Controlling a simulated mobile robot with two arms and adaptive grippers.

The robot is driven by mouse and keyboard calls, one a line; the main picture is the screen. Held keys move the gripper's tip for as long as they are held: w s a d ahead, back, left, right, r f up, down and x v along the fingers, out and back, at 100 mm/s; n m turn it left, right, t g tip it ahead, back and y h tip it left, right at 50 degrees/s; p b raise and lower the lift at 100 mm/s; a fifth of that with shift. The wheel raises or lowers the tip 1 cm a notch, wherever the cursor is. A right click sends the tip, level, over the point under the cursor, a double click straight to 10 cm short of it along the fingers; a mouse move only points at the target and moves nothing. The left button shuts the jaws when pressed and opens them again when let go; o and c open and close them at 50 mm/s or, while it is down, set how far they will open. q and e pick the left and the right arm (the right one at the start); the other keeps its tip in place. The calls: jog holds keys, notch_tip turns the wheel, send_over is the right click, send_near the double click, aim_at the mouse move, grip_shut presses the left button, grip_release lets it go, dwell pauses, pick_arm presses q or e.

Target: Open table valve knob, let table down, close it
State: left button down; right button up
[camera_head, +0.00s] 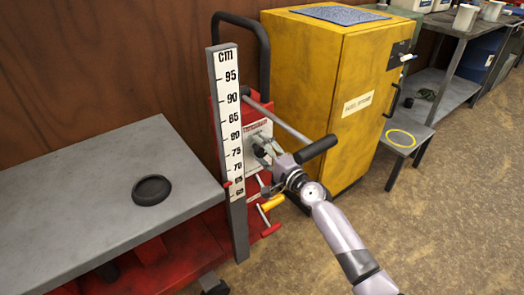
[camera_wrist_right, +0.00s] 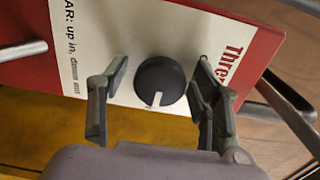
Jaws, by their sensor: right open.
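The valve knob (camera_wrist_right: 160,83) is a round black knob with a white mark, on the white label plate of the red lift column. My right gripper (camera_wrist_right: 158,95) is open, with one finger on each side of the knob and gaps showing between. In the head view the right gripper (camera_head: 268,155) is at the column's panel and hides the knob. The grey lift table (camera_head: 90,190) stands at the left. A red pointer (camera_head: 227,184) is low on the cm scale (camera_head: 230,130), below the 70 mark. My left gripper is not in view.
A black-gripped lever (camera_head: 318,148) sticks out from the column beside my right arm. A yellow handle (camera_head: 272,202) is below. A black ring-shaped dish (camera_head: 151,190) lies on the table.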

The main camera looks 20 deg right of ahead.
jog(key=v, duration=1.2)
dwell(0.4)
